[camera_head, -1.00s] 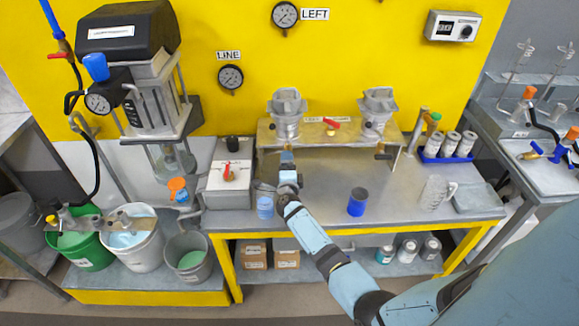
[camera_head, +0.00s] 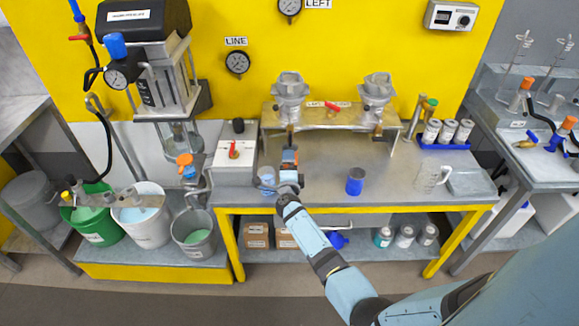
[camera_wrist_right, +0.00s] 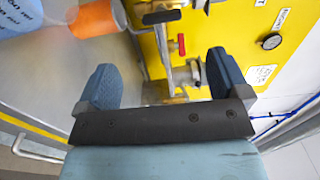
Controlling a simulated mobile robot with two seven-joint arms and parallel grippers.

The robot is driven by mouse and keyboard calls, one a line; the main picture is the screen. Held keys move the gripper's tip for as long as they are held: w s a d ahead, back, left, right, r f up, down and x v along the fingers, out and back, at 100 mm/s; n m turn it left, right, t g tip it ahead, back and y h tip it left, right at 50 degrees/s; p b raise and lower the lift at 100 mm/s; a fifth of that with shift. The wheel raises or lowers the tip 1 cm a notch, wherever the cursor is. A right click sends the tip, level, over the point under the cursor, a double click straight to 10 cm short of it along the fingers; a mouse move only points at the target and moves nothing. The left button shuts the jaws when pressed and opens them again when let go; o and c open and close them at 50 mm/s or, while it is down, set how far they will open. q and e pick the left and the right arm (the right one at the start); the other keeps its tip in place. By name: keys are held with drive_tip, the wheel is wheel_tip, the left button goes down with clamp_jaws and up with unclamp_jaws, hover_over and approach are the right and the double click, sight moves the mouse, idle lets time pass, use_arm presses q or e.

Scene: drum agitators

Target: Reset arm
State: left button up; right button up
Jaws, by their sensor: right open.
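The task names only the arm. My right arm reaches up from the lower right in the head view. Its blue and black gripper (camera_head: 289,160) is above the steel bench (camera_head: 325,190), in front of the raised steel stand. A light-blue cup (camera_head: 266,180) stands on the bench just left of it. In the right wrist view the two blue fingers of the gripper (camera_wrist_right: 163,82) are apart, with nothing between them. An orange cylinder (camera_wrist_right: 95,18) shows beyond the left finger, apart from it. My left gripper is not in view.
A blue cup (camera_head: 355,181) stands right of the arm. A white box with a red lever (camera_head: 233,152) is at the left. A clear jug (camera_head: 430,178) and a blue rack of cans (camera_head: 445,146) are at the right. Buckets (camera_head: 195,233) stand lower left.

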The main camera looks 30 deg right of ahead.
drive_tip(key=s+a+f+n+g+y, duration=0.1)
drive_tip(key=s+a+n+y, duration=0.3)
drive_tip(key=s+n, duration=0.5)
drive_tip(key=s+a+f+n+g+y, duration=0.2)
drive_tip(key=s+a+n+y, duration=0.2)
drive_tip(key=s, duration=1.2)
drive_tip(key=s+a+f+n+g+y, duration=0.1)
drive_tip(key=s+a+n+y, duration=0.3)
drive_tip(key=s+a+n, duration=0.5)
drive_tip(key=s+n, duration=0.4)
drive_tip(key=n, duration=0.1)
drive_tip(key=shift+a+f, duration=0.25)
drive_tip(key=shift+a, duration=0.1)
